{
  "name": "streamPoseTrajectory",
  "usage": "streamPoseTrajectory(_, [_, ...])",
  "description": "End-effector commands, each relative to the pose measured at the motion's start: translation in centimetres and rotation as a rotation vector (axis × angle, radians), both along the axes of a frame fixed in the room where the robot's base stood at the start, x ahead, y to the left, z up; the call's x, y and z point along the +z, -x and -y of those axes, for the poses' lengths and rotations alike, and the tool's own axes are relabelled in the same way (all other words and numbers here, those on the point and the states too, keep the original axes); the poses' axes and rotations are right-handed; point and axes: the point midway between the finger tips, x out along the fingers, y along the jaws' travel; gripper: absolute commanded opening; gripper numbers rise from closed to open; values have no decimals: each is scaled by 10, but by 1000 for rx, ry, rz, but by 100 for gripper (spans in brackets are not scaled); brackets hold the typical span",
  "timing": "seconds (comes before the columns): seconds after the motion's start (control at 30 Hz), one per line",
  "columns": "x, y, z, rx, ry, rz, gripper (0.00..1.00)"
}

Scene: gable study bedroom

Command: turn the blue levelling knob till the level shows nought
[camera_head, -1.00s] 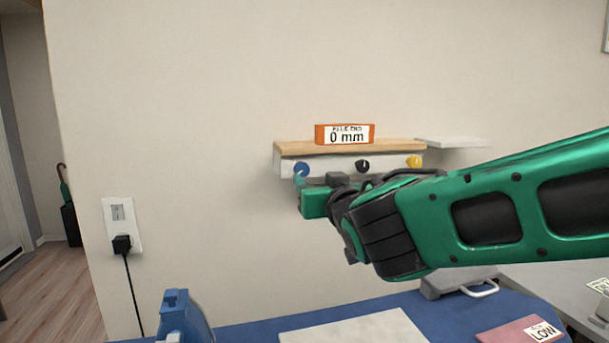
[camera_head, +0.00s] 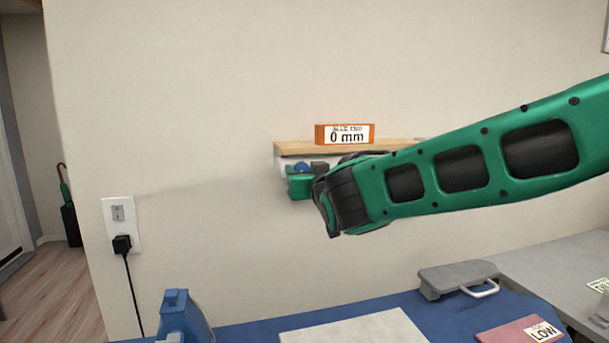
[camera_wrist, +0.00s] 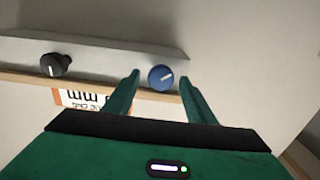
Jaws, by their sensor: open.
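The blue knob (camera_head: 302,167) is at the left end of the white strip under the wooden shelf (camera_head: 350,147), partly hidden by my gripper (camera_head: 300,177). In the wrist view, which is upside down, the blue knob (camera_wrist: 161,78) has a white pointer line and sits between my two green fingers (camera_wrist: 160,80). The fingers are open, one on each side, with a visible gap to the knob.
A black knob (camera_wrist: 55,65) sits beside the blue one along the strip. My arm hides the strip's right part in the head view. Below are a blue table (camera_head: 255,333), a grey case (camera_head: 458,280) and a blue object (camera_head: 183,318). The wall left of the shelf is clear.

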Motion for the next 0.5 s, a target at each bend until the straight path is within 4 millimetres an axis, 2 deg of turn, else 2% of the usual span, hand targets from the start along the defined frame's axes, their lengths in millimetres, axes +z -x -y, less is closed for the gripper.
streamPoseTrajectory(0.03, [0, 0, 0, 0, 0, 0, 43])
streamPoseTrajectory(0.17, [0, 0, 0, 0, 0, 0, 12])
streamPoseTrajectory(0.5, [0, 0, 1, -1, -92, -27, 10])
